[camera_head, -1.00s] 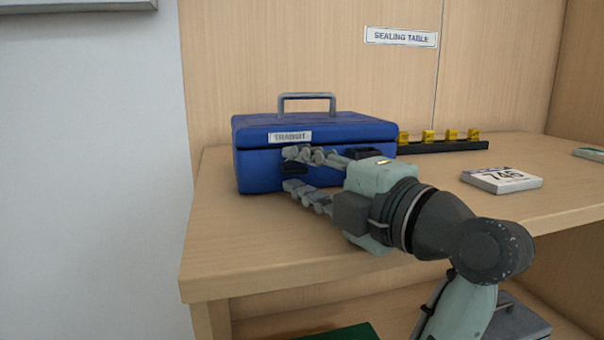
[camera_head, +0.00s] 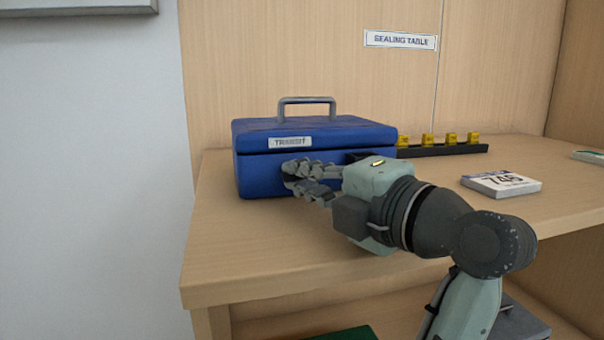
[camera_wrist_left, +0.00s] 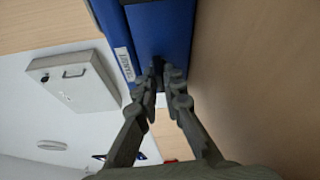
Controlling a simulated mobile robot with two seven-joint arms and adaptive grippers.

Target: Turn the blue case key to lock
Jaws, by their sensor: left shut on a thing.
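The blue case (camera_head: 258,175) stands closed on the wooden counter, its grey handle (camera_head: 307,101) up and a TRANSIT label (camera_head: 289,142) on its front. My left gripper (camera_head: 293,178) is at the case's front face, below the label, with its fingers closed together. In the left wrist view the fingertips (camera_wrist_left: 159,78) close on a small dark piece, the key (camera_wrist_left: 158,63), at the blue front (camera_wrist_left: 164,30). The fingers hide most of the key, and its turn angle cannot be told. My right gripper is in neither view.
A black rack (camera_head: 440,150) with several yellow pieces lies right of the case. The counter's bare front left (camera_head: 225,255) is clear. A SEALING TABLE sign (camera_head: 400,40) is on the back panel.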

